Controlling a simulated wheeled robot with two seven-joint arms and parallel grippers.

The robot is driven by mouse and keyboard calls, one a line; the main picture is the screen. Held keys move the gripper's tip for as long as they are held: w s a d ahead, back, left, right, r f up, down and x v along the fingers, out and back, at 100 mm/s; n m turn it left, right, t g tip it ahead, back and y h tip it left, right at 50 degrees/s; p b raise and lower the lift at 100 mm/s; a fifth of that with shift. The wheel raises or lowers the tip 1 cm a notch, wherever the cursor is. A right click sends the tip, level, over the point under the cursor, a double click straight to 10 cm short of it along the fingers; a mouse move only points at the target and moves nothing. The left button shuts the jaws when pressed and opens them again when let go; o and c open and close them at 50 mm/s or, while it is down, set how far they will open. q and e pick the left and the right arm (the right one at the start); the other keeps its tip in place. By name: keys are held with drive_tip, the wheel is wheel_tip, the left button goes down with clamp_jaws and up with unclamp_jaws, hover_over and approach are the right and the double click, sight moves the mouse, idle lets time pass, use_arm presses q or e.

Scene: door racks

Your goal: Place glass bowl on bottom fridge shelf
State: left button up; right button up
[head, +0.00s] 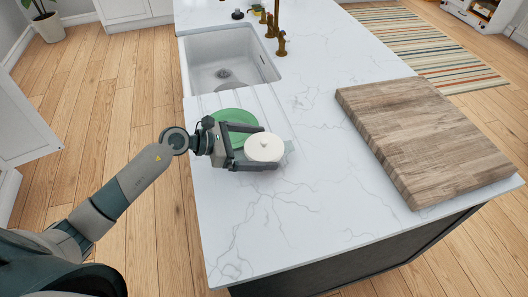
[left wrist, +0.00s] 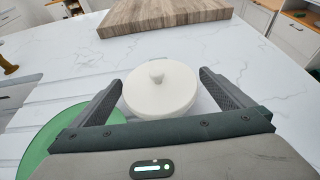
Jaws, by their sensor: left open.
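A round white lid with a small knob (head: 264,147) sits on the countertop, with a faint clear edge beside it. This may be the glass bowl with its lid; the body below is mostly hidden. In the left wrist view the white lid (left wrist: 160,90) lies between the fingers. My left gripper (head: 272,148) is open, with one finger on each side of the lid. Contact cannot be told. My right gripper is not in view. No fridge shelf is in view.
A green plate (head: 235,116) lies partly under my left gripper. The sink (head: 228,60) with brass taps (head: 281,44) is behind it. A thick wooden board (head: 425,138) lies to the right. The front of the white counter (head: 300,225) is clear.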

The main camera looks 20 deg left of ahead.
sight(275, 144)
use_arm(q)
drive_tip(key=shift+w+d+p, duration=0.35)
drive_tip(key=shift+d+p, duration=0.1)
drive_tip(key=shift+p, duration=0.1)
drive_tip(key=p+x, duration=0.2)
drive_tip(key=x, duration=0.1)
drive_tip(key=shift+w+d, duration=0.2)
drive_tip(key=shift+w+d+f, duration=0.1)
drive_tip(key=shift+d+f, duration=0.1)
drive_tip(key=shift+f, duration=0.05)
drive_tip(key=c, duration=1.6)
drive_tip(key=shift+r, duration=0.1)
